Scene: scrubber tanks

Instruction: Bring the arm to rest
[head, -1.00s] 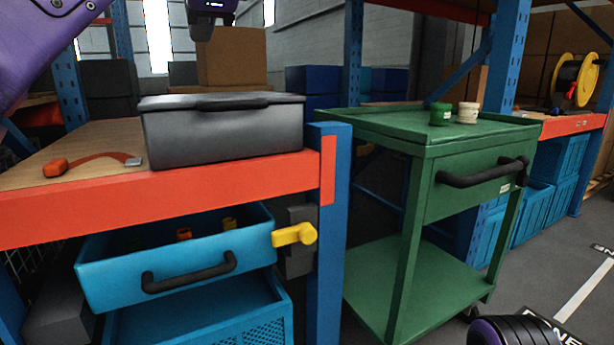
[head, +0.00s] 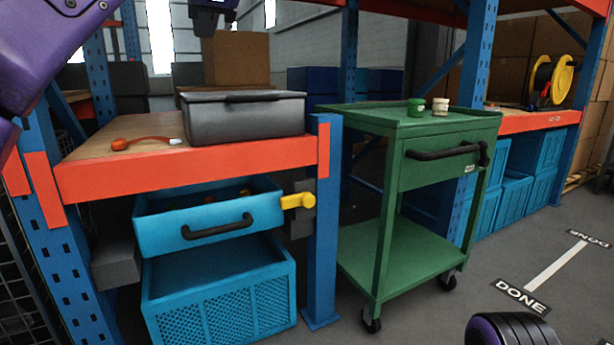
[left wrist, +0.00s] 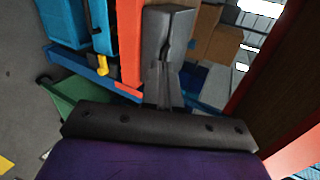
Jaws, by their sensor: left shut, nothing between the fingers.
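My left arm (head: 40,50) comes in from the upper left of the head view. My left gripper (head: 205,22) hangs at the top edge, above and behind the grey lidded box, and is partly cut off. In the left wrist view its dark fingers (left wrist: 162,98) are together with nothing held, in front of the same grey box (left wrist: 165,35). A purple and black rounded part of mine (head: 512,330) shows at the bottom right. My right gripper is not in view.
Below is an open blue drawer (head: 165,238) beside a yellow handle (head: 297,201). A green cart (head: 405,120) holds two small pots.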

